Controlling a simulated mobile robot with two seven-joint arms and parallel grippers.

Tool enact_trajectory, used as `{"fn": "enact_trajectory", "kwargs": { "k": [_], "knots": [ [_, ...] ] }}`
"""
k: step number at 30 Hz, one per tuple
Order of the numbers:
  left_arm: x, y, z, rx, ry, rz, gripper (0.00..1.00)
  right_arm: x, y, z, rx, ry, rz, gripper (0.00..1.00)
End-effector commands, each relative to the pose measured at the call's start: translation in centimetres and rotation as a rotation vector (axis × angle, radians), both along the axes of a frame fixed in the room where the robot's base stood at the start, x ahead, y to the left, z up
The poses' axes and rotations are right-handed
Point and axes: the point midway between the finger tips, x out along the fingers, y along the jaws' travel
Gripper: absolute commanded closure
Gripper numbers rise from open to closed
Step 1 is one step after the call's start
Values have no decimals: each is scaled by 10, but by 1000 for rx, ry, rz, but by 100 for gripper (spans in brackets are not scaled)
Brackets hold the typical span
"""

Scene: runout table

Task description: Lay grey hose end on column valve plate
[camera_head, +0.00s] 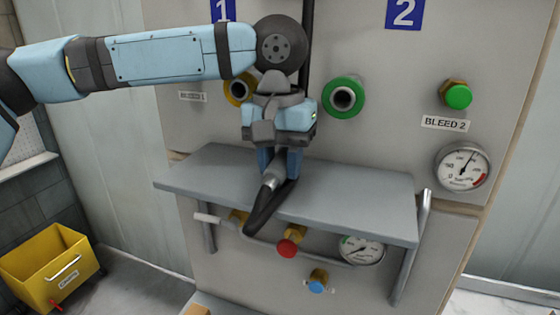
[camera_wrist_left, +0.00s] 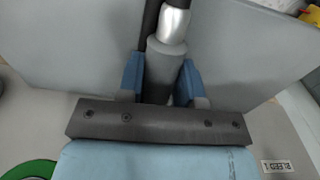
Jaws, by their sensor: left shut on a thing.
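My left gripper (camera_head: 281,163) points down over a grey shelf-like plate (camera_head: 370,195) on the panel. Its blue fingers are shut on the grey hose end (camera_wrist_left: 165,65), a grey cylinder with a shiny metal collar (camera_wrist_left: 175,22). In the head view the metal collar (camera_head: 270,181) shows just below the fingers. The black hose (camera_head: 262,208) runs from it over the plate's front edge. I cannot tell whether the hose end touches the plate. The fingers partly hide the hose end. My right gripper is in neither view.
A green-ringed port (camera_head: 344,97) and a yellow-ringed port (camera_head: 238,90) sit behind the gripper. A green knob (camera_head: 458,96) and a gauge (camera_head: 463,167) are at right. Red (camera_head: 288,247) and blue (camera_head: 317,280) knobs sit below the plate. A yellow bin (camera_head: 45,268) stands lower left.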

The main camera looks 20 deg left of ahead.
Motion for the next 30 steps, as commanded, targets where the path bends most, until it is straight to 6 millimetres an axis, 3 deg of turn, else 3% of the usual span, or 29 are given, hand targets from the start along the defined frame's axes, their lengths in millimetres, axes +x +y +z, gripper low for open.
{"fn": "enact_trajectory", "kwargs": {
  "k": [27, 28, 30],
  "knots": [
    [0, 0, -13, -1, 0, 0, 99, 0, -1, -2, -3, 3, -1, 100],
    [0, 0, -13, -1, -1, 0, 62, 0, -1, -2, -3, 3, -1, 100],
    [0, 0, -13, -1, -1, 0, 46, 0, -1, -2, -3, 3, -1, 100]
  ]
}}
